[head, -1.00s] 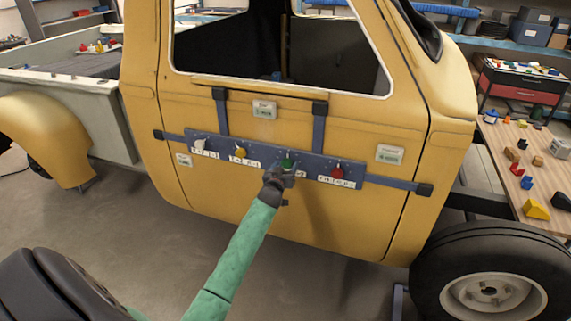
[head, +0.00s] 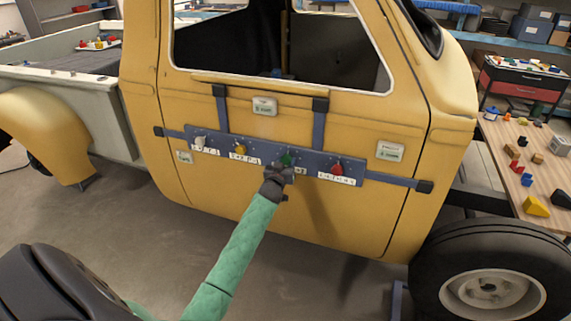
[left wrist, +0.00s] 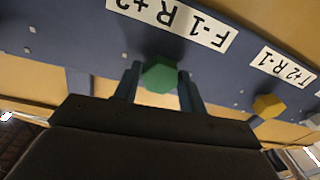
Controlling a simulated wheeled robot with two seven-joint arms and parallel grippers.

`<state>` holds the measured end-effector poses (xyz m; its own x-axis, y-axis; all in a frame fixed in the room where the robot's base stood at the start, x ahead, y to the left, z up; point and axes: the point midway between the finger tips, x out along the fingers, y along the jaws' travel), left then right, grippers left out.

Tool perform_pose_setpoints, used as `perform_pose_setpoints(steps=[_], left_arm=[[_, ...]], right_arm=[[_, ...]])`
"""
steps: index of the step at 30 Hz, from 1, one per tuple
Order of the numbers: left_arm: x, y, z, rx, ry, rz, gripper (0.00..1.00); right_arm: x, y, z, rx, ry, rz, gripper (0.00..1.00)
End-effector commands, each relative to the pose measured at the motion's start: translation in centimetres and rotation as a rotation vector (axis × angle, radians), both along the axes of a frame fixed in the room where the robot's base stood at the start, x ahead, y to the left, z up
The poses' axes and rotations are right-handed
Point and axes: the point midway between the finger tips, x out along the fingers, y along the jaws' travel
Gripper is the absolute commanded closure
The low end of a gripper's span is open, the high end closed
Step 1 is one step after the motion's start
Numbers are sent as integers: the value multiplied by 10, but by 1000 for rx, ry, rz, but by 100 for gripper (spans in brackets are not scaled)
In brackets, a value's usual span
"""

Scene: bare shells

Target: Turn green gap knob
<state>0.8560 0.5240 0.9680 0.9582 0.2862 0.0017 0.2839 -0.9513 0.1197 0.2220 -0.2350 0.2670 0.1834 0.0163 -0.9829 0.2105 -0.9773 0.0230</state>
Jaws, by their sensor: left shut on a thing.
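The green knob (head: 287,158) sits on a blue-grey panel (head: 262,163) strapped across the yellow truck door. In the left wrist view the green knob (left wrist: 160,75) lies between the two fingers of my left gripper (left wrist: 158,88), which is shut on it. In the head view my left gripper (head: 279,173) reaches the panel from below and partly covers the knob's label. The label above the knob in the left wrist view reads, upside down, "F-1 R+2". My right gripper is not in view.
A white knob (head: 200,142) and a yellow knob (head: 240,149) are left of the green one, and a red knob (head: 337,168) is right. A wooden table (head: 510,170) with colored blocks stands at the right. A black tire (head: 490,275) is at lower right.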

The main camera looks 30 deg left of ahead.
Motion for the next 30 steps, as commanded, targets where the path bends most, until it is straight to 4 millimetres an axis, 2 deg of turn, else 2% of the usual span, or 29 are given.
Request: perform_pose_setpoints(steps=[9,21,30], left_arm=[[0,0,-2,191,44,0,82],[0,1,-2,513,123,0,82],[0,0,-2,669,160,0,82]], right_arm=[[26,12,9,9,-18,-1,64],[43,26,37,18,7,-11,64],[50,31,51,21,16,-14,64]])
